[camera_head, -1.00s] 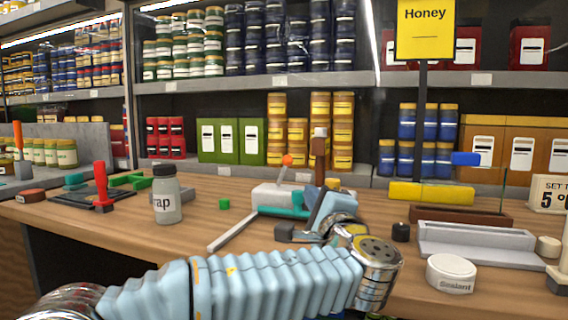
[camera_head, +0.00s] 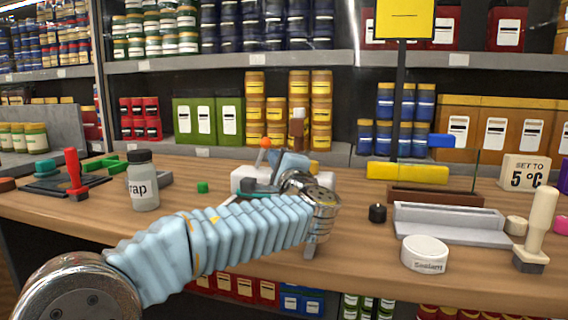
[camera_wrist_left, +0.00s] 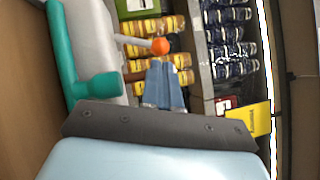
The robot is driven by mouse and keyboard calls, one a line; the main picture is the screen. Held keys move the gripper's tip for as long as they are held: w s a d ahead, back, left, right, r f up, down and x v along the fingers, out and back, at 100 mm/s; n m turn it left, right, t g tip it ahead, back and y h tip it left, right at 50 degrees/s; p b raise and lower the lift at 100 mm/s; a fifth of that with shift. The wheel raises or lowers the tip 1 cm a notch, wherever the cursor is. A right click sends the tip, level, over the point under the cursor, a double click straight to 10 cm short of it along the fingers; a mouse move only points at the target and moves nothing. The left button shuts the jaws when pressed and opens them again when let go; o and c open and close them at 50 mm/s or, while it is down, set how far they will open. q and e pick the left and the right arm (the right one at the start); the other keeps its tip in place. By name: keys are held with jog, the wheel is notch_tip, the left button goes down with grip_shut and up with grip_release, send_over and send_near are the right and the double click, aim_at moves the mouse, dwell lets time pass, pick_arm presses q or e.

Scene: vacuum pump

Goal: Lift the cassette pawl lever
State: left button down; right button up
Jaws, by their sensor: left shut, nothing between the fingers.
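A pale grey block-shaped device (camera_head: 243,176) stands mid-table, mostly hidden behind my left arm. A thin rod with an orange ball end (camera_head: 265,142) rises from it; I cannot tell for certain whether this is the cassette pawl lever. The ball also shows in the left wrist view (camera_wrist_left: 160,45), just beyond the fingertips, and I see no clear grip on it. A teal handle (camera_wrist_left: 72,62) lies along the device, left of the fingers in that view. My left gripper (camera_head: 290,158) is shut and empty, close to the ball. My right gripper is not in view.
A labelled jar (camera_head: 143,182) and a red-handled tool (camera_head: 72,172) stand to the left. A black post (camera_head: 398,120), yellow block (camera_head: 407,172), grey tray (camera_head: 447,220) and Sealant tin (camera_head: 424,252) are to the right. Stocked shelves stand behind.

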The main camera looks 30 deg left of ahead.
aim_at(267, 145)
pick_arm(q)
jog(key=p+x, duration=0.1)
jog(key=x, duration=0.3)
jog(key=shift+w+a, duration=0.25)
jog(key=shift+a, duration=0.05)
jog(key=shift+r, duration=0.1)
